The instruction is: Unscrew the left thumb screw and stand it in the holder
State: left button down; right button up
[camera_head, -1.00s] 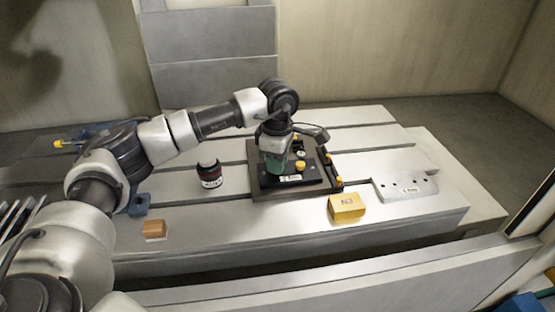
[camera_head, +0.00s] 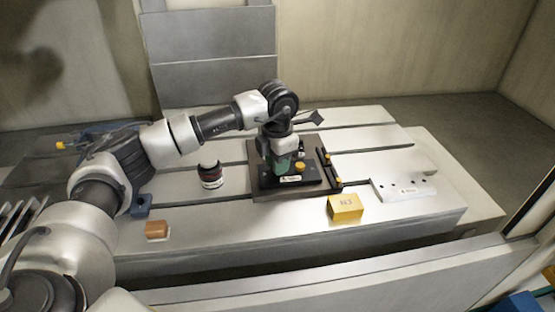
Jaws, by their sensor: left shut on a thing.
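My left gripper (camera_head: 281,170) reaches down over the left part of a black plate on the dark mould base (camera_head: 262,190). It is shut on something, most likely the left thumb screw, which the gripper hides. A yellow thumb screw (camera_head: 300,167) stands just right of the gripper on the same plate. A pale block with several dark holes (camera_head: 418,191), which looks like the holder, lies to the right on the table. I cannot see a screw in it. My right gripper is not in view.
A yellow box marked N3 (camera_head: 345,209) sits in front of the base. A dark jar (camera_head: 210,175) stands left of it, and an orange-brown block (camera_head: 157,230) lies at the front left. Small yellow parts (camera_head: 338,182) sit along the base's right edge.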

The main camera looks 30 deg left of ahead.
pick_arm(q)
jog(key=shift+n, duration=0.3)
jog(key=shift+r, duration=0.1)
jog(key=shift+r+p, duration=1.75)
jog(key=shift+r, duration=0.9)
